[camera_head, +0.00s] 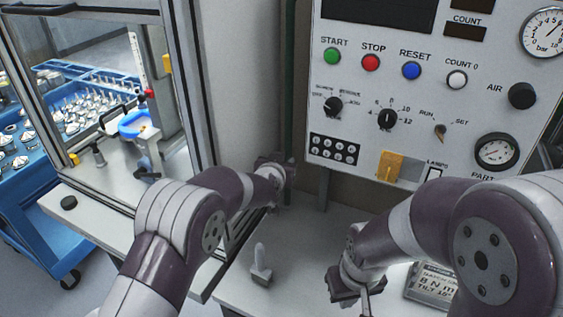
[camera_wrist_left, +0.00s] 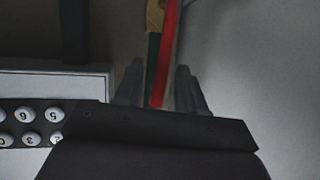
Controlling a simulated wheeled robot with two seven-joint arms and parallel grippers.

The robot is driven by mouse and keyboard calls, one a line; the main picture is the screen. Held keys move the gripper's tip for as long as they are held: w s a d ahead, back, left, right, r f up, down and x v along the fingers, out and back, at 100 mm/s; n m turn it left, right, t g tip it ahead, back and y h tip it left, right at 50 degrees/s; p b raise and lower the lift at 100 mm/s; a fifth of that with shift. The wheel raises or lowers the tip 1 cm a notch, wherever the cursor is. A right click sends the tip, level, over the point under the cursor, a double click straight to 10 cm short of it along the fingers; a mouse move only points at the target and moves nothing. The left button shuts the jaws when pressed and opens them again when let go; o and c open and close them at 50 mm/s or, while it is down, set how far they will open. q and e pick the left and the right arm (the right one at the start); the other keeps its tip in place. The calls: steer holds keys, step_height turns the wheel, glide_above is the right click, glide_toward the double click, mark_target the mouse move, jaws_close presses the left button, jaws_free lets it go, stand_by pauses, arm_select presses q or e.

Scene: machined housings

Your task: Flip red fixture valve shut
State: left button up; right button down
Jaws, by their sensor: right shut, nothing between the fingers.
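The red valve lever (camera_wrist_left: 167,55) shows in the left wrist view as a narrow red bar, its end between the two fingers of my left gripper (camera_wrist_left: 160,88). The fingers stand apart, with a gap on the left of the lever; I cannot tell whether the right finger touches it. A brass-coloured part (camera_wrist_left: 155,15) and a dark green pipe lie beside and behind the lever. In the head view my left gripper (camera_head: 276,172) is at the wall by the green pipe (camera_head: 288,90), and the lever is hidden there. My right gripper (camera_head: 352,290) is shut and empty over the bench.
The control panel (camera_head: 470,110) with buttons and knobs stands to the right of the pipe. A glazed enclosure (camera_head: 180,80) stands to the left. A small grey upright part (camera_head: 261,263) and a label plate (camera_head: 430,285) are on the bench.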

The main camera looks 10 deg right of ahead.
arm_select(q)
jaws_close()
